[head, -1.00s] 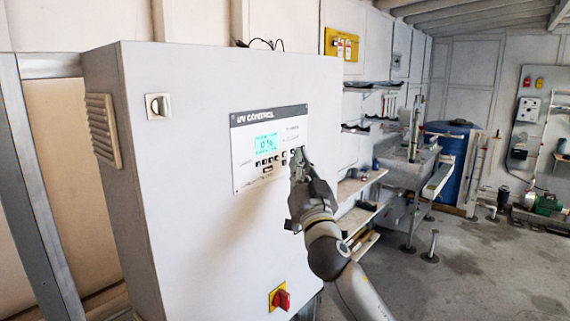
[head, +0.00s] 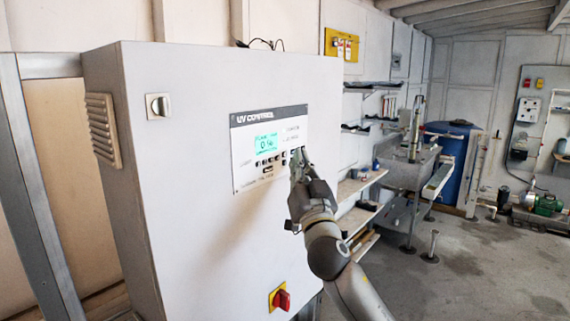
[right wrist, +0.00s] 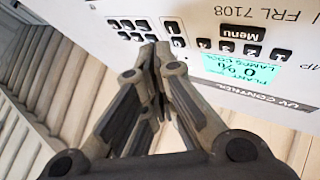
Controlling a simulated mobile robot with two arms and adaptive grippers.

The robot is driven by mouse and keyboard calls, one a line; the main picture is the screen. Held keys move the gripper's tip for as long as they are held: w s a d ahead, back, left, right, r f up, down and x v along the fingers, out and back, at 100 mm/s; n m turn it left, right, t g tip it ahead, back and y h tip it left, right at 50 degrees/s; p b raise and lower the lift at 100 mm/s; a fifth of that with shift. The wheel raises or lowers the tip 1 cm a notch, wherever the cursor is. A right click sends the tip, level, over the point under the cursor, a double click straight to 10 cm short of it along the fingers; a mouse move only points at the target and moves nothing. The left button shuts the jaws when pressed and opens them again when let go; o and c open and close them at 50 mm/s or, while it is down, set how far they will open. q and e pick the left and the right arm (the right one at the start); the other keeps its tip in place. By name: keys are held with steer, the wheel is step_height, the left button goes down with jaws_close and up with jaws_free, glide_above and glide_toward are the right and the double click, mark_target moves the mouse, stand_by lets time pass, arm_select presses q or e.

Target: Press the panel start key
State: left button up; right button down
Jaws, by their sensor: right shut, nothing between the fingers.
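The UV control panel (head: 243,180) is a white plate with a dark title strip on the front of a large grey cabinet (head: 200,235). Its lit green-blue display (head: 266,143) reads about 0 %. Small dark keys (head: 267,162) sit under the display. My right gripper (head: 298,155) is shut and empty, its tips at the right end of the keys. In the right wrist view the panel is upside down, and the closed fingertips (right wrist: 154,50) are at or very near a group of dark keys (right wrist: 133,30). Fingers hide part of the panel; contact and the start key's label are unclear.
A red rotary switch (head: 281,299) on a yellow plate is low on the cabinet, and a lock (head: 158,106) is upper left. Shelves (head: 362,185) stand right of the cabinet, with a blue barrel (head: 455,170) behind. Grey floor (head: 470,270) is open at right.

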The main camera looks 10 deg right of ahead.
steer(key=shift+w, duration=0.1)
steer(key=shift+w+a, duration=0.25)
steer(key=shift+a, duration=0.05)
steer(key=shift+w+a+b, duration=0.1)
steer(key=shift+w+b, duration=0.05)
steer(key=shift+b, duration=0.3)
stand_by(0.4)
steer(key=shift+s+d, duration=0.45)
steer(key=shift+s, duration=0.1)
steer(key=s+d+p, duration=0.1)
steer(key=s, duration=0.1)
steer(key=s+d, duration=0.2)
steer(key=shift+p, duration=0.35)
stand_by(0.4)
